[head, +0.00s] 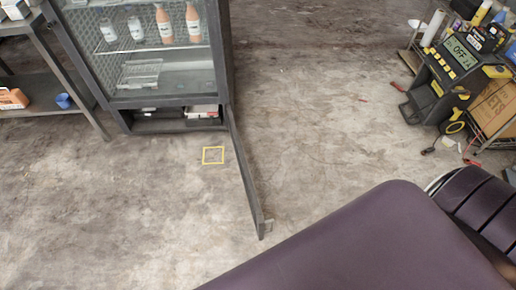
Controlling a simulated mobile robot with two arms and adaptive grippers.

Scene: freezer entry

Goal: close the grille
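The grille (243,170) is a narrow dark panel at the foot of a grey glass-fronted cabinet (175,97). It stands swung open, attached near the cabinet's lower right corner. Its free end reaches out over the floor toward the bottom of the picture, with a small light piece at the tip. The low compartment (175,113) behind it is open, and dark and white items show inside. Neither of my grippers is in the head view.
A metal shelf (45,75) stands left of the cabinet. A cart (495,140) with a yellow-black device (455,65) is at the upper right. The concrete floor between is mostly clear.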

